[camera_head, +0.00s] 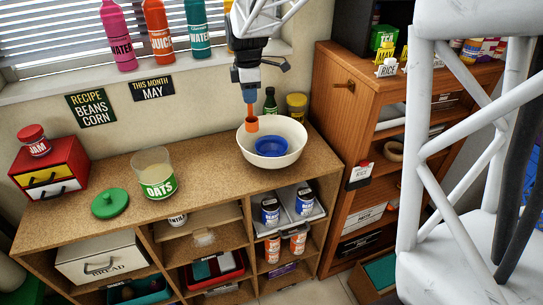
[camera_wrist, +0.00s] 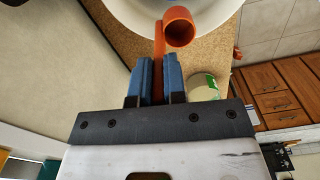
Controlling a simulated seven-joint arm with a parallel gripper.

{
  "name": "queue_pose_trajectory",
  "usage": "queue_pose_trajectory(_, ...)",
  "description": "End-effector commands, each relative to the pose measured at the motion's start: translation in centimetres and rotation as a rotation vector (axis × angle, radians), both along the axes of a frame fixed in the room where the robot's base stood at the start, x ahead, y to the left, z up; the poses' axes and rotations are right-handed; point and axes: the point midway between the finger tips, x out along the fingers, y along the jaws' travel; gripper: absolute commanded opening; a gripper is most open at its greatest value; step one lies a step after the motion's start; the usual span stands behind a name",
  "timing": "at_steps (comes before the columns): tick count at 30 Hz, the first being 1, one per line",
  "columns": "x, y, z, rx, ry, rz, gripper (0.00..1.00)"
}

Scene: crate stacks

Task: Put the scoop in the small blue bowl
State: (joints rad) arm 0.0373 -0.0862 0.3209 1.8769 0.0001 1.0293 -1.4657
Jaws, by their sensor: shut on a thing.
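The orange scoop (camera_head: 252,124) hangs from my gripper (camera_head: 249,92) in the head view, with its cup downward. In the wrist view my gripper (camera_wrist: 154,80) has its blue fingers shut on the handle of the scoop (camera_wrist: 179,27). The small blue bowl (camera_head: 271,147) sits inside a larger white bowl (camera_head: 293,155) on the counter. The scoop's cup is above the left back part of the white bowl, to the left of the blue bowl in the picture. The white bowl's edge also shows in the wrist view (camera_wrist: 222,18); the blue bowl is not visible there.
An oats jar (camera_head: 156,177) and a green lid (camera_head: 110,203) stand left of the bowls on the counter. A dark green bottle (camera_head: 270,103) and a yellow-lidded jar (camera_head: 296,106) stand behind the white bowl. A wooden cabinet (camera_head: 335,100) rises at the right.

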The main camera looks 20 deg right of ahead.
Motion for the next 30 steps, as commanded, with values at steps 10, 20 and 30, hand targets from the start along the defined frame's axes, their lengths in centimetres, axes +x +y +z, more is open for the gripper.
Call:
queue_pose_trajectory(10,-1.8,-4.9,-0.6,0.0,0.001,0.017,0.0)
queue_pose_trajectory(20,-2.0,-5.5,-0.7,0.0,0.001,0.022,0.0)
queue_pose_trajectory(30,-2.0,-5.5,-1.8,0.0,0.002,0.021,0.0)
